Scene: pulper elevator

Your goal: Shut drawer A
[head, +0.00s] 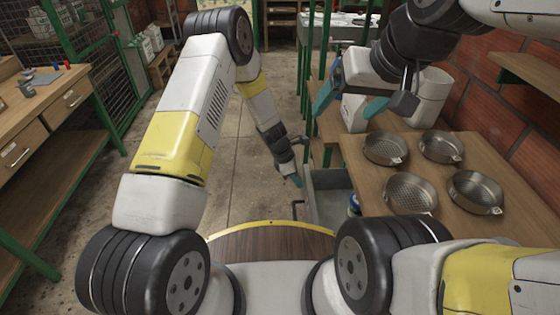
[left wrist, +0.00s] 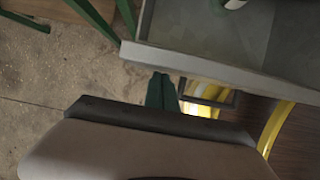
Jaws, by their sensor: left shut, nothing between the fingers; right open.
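An open grey drawer (head: 326,180) sticks out from under the right-hand wooden table; no letter shows on it. Its dark handle (head: 297,210) is on the front. In the left wrist view the drawer (left wrist: 225,72) crosses the upper right, with the handle (left wrist: 208,94) below its front edge. My left gripper (head: 296,181) is shut and empty, just in front of the drawer's left part. Its green fingertips (left wrist: 161,90) show close to the front edge; contact cannot be told. My right gripper (head: 349,102) is open and empty above the table.
Several metal sieve pans (head: 410,194) and a white container (head: 432,97) stand on the right table (head: 455,215). A blue-and-white item (head: 353,204) is in the drawer. A left workbench (head: 62,122) has two closed drawers. The floor (head: 245,165) between is clear.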

